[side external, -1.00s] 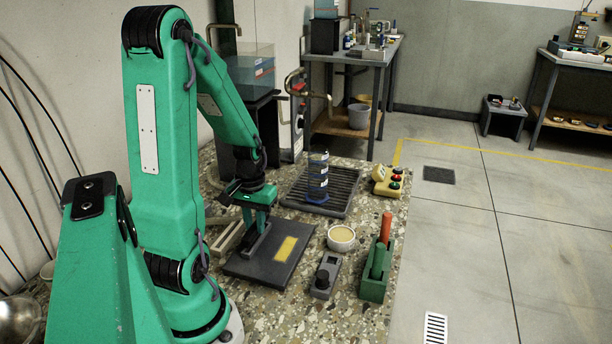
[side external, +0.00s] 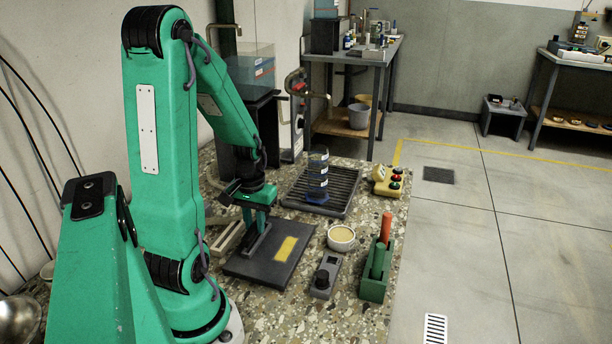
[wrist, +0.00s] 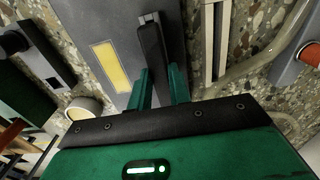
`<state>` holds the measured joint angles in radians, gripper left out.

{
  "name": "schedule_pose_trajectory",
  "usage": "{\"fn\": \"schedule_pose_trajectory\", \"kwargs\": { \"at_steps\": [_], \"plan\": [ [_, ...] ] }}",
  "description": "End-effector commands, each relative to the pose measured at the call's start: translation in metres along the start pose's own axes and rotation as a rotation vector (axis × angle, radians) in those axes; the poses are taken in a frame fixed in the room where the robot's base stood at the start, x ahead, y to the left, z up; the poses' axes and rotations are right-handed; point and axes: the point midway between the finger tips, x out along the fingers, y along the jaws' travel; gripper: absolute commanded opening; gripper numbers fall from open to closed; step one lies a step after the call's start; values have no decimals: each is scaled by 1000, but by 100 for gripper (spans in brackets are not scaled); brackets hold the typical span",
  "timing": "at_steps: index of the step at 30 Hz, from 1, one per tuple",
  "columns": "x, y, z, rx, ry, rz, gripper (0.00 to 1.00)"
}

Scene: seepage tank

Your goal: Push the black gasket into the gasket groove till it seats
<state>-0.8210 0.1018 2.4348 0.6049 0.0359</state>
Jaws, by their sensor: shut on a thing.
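My gripper (side external: 258,222) is low over a dark grey plate (side external: 286,266) with a yellow patch. It is shut on the black gasket (side external: 257,241), a long dark bar lying along the left part of the plate. In the wrist view, the gasket (wrist: 151,42) runs out from between the green fingers (wrist: 161,72), over the grey plate (wrist: 118,22). Its near end is hidden by the gripper. A pale slotted strip (wrist: 209,45) lies beside the plate, apart from the gasket; I cannot tell whether it is the gasket groove.
A ribbed black tray (side external: 337,204) holds a clear banded cylinder (side external: 317,178). A round cup (side external: 341,237), a grey knob box (side external: 324,278) and a green holder (side external: 374,286) with an orange-handled tool stand right of the plate. A button box (side external: 387,181) is farther back.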

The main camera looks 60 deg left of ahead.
Motion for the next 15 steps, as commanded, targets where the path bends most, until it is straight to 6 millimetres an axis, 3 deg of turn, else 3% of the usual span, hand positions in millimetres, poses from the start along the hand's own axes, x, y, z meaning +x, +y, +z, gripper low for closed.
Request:
{"fn": "schedule_pose_trajectory", "kwargs": {
  "at_steps": [15],
  "plan": [
    [6,0,0,0,-1,0,0]
  ]
}}
